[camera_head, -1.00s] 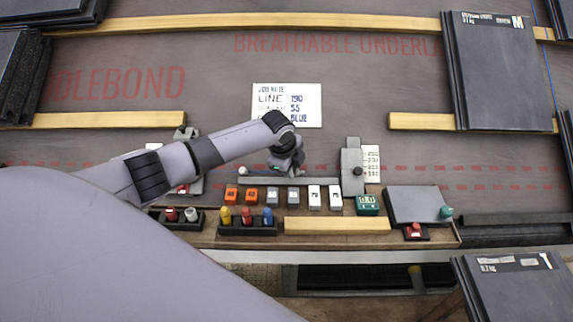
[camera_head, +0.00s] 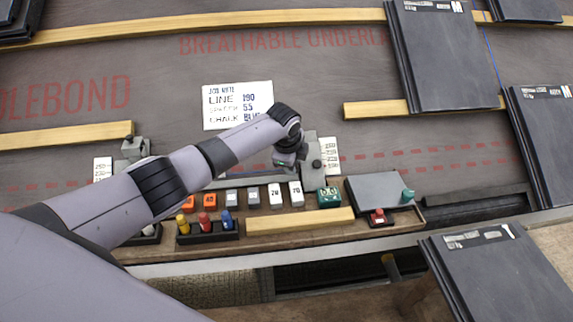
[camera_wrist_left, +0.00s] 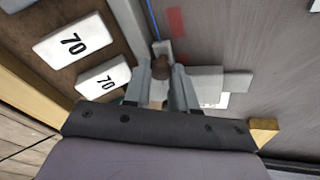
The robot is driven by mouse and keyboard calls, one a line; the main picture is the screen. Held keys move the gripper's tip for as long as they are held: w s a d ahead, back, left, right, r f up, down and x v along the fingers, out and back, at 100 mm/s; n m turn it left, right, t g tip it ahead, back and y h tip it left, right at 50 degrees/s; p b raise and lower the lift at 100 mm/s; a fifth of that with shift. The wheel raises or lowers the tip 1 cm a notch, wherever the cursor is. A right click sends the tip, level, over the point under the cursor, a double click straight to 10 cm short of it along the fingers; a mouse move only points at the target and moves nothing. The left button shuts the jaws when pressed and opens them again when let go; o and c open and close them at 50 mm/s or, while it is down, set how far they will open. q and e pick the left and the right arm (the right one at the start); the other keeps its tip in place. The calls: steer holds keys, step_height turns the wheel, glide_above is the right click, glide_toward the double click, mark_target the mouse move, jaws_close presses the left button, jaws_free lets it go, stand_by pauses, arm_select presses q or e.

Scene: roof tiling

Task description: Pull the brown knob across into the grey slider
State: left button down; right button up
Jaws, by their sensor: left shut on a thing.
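My left gripper (camera_wrist_left: 170,82) is shut on the small brown knob (camera_wrist_left: 161,68), which shows between its fingertips in the left wrist view. In the head view my left gripper (camera_head: 287,160) is low over the bench, close to the left side of the grey slider (camera_head: 311,150); the wrist hides the knob there. The slider is an upright grey block with a dark round knob, beside a white number scale. In the wrist view a grey block (camera_wrist_left: 207,80), apparently the slider, lies just right of the fingers. Whether knob and slider touch is unclear. My right gripper is not in view.
White blocks marked 70 (camera_head: 295,193), orange and grey blocks stand in front of the gripper. A green counter (camera_head: 328,197), a grey pad (camera_head: 375,190) and a wooden strip (camera_head: 300,221) are nearby. Another grey fixture (camera_head: 134,149) stands left. Roof tiles (camera_head: 440,60) lie behind right.

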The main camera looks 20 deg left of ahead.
arm_select(q)
steer(key=shift+w+d, duration=0.1)
steer(key=shift+d, duration=0.15)
steer(key=c, duration=0.9)
jaws_free()
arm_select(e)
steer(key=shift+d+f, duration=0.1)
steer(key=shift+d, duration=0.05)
arm_select(q)
steer(key=shift+a+r+p, duration=0.1)
steer(key=shift+r+p, duration=0.3)
steer(key=shift+r, duration=0.2)
steer(key=p+v, duration=0.2)
steer(key=v, duration=0.4)
steer(key=shift+s, duration=0.2)
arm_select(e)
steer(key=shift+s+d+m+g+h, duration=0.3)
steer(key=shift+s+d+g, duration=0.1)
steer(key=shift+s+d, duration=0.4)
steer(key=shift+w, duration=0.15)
